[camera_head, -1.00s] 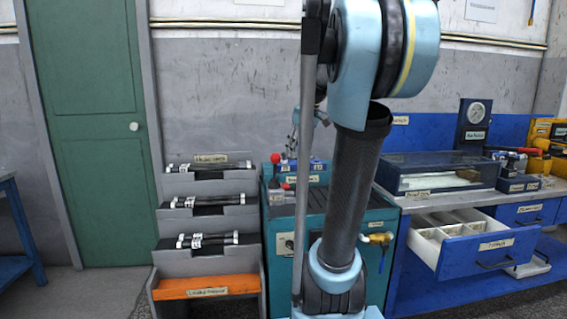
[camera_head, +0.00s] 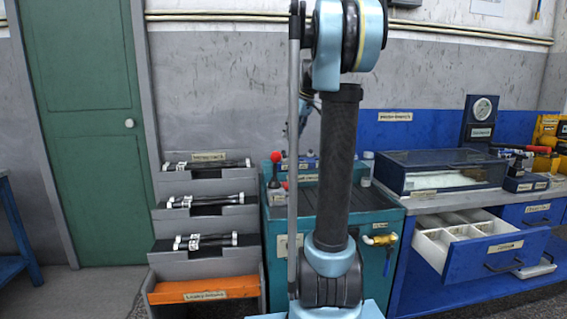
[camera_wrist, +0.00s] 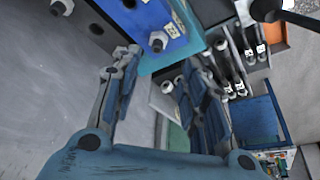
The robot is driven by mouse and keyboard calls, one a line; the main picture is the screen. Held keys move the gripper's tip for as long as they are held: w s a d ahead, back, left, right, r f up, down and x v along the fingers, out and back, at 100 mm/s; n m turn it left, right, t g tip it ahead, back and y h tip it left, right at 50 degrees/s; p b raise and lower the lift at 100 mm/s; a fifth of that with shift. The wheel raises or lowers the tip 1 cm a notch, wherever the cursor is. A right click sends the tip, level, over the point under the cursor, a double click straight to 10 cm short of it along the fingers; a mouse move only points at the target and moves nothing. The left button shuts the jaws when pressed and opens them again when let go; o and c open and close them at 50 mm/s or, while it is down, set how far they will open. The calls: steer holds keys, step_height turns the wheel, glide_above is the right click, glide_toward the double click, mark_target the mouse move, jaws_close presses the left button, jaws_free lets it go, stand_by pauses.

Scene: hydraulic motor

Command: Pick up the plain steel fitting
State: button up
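My gripper (camera_wrist: 158,68) is open, its two fingers apart with nothing held between them. Just beyond the left fingertip, in the wrist view, a steel hex fitting (camera_wrist: 157,41) sits on a blue block (camera_wrist: 178,22). A pale steel cylinder (camera_wrist: 167,87) shows farther off between the fingers. I cannot tell which of these is the plain steel fitting. In the head view, small pale cylinders (camera_head: 366,158) stand on the teal cabinet (camera_head: 380,209), right of my arm. My gripper is mostly hidden there.
A stepped grey rack (camera_head: 195,225) holds dark hoses, with an orange tray (camera_head: 205,288) below. At right, a blue drawer (camera_head: 490,258) stands open under a bench with a glass-topped case (camera_head: 435,172) and a gauge (camera_head: 482,112). A green door (camera_head: 80,120) is at left.

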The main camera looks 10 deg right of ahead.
glide_above(285, 160)
steer(key=s+d, duration=0.1)
steer(key=d, duration=0.1)
steer(key=f, duration=0.5)
steer(key=shift+a, duration=0.2)
steer(key=shift+w+x, duration=0.15)
steer(key=shift+x, duration=1.15)
steer(key=shift+w+x, duration=0.15)
steer(key=shift+x, duration=1.1)
steer(key=shift+d, duration=0.1)
jaws_close()
